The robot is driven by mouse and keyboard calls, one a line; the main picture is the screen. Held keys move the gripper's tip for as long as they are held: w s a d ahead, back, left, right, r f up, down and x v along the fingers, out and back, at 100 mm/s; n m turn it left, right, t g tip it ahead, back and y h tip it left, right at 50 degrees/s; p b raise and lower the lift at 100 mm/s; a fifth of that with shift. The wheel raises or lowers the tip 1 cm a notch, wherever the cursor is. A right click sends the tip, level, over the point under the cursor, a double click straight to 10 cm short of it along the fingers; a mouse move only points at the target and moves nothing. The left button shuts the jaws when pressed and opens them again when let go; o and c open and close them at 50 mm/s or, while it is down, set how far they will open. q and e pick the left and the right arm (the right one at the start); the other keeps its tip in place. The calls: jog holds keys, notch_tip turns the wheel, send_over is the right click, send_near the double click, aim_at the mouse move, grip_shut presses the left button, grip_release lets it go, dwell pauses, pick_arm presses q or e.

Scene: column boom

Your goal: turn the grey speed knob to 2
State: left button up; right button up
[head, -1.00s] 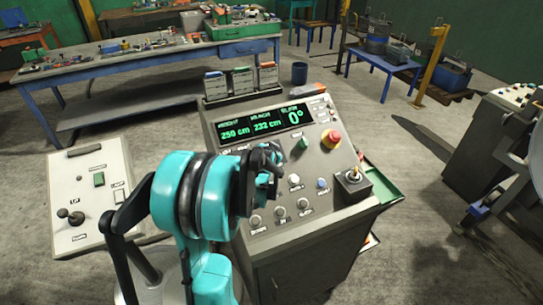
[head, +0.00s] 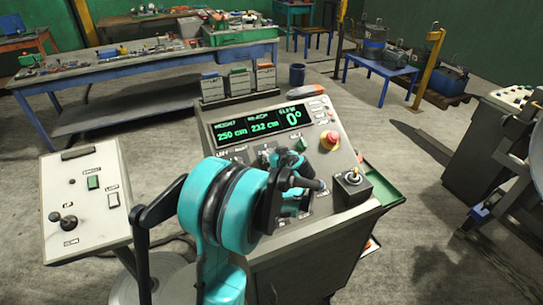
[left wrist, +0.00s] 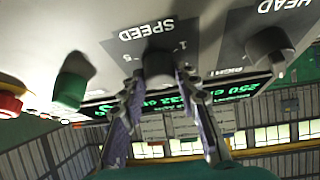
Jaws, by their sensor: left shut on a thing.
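The grey speed knob (left wrist: 158,62) sits under the printed word SPEED, which appears upside down in the left wrist view. Scale marks with a 1 and a 5 show beside it; its pointer cannot be made out. My left gripper (left wrist: 161,76) has one finger on each side of the knob and is shut on it. In the head view my left gripper (head: 270,158) is over the console panel (head: 342,150), below the display (head: 258,123), and the knob is hidden behind it. My right gripper is not in view.
A joystick (head: 352,177) stands at the panel's right. A second control box (head: 85,205) stands at the left, and a workbench (head: 150,65) behind.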

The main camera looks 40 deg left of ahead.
pick_arm(q)
jog(key=shift+n, duration=0.7)
jog(key=shift+f, duration=0.1)
jog(key=shift+g, duration=0.3)
jog(key=o, duration=1.2)
jog(key=shift+c, duration=0.2)
jog(key=v, duration=1.2)
jog(key=shift+d, duration=0.15)
jog(key=shift+f, duration=0.1)
